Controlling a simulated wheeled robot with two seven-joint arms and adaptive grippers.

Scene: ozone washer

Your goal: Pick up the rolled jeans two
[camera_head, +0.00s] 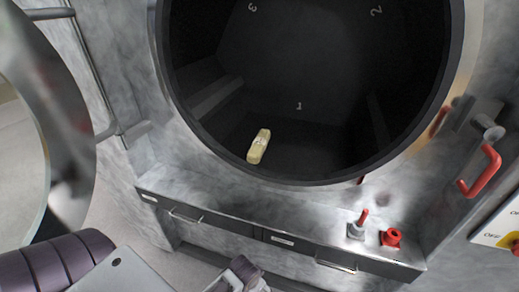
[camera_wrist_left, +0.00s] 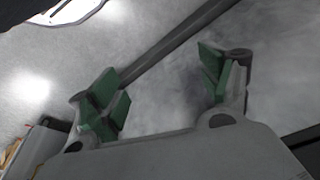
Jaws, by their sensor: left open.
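A small pale yellow rolled bundle (camera_head: 259,146) lies inside the dark round drum, near the front lip of its opening, below the number 1. I cannot tell from its look whether it is the rolled jeans two. My left gripper (camera_wrist_left: 165,85) is open and empty in the left wrist view, its green finger pads apart. In the head view my left arm enters at the bottom left, outside the drum and well short of the bundle. My right gripper is not in view.
The round drum opening (camera_head: 456,100) has a thick metal rim. Its round door (camera_head: 75,140) stands open at the left. Below is a metal ledge (camera_head: 240,222) with drawer handles, a red-tipped lever (camera_head: 361,222) and a red knob (camera_head: 391,238). A red handle (camera_head: 482,172) projects at the right.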

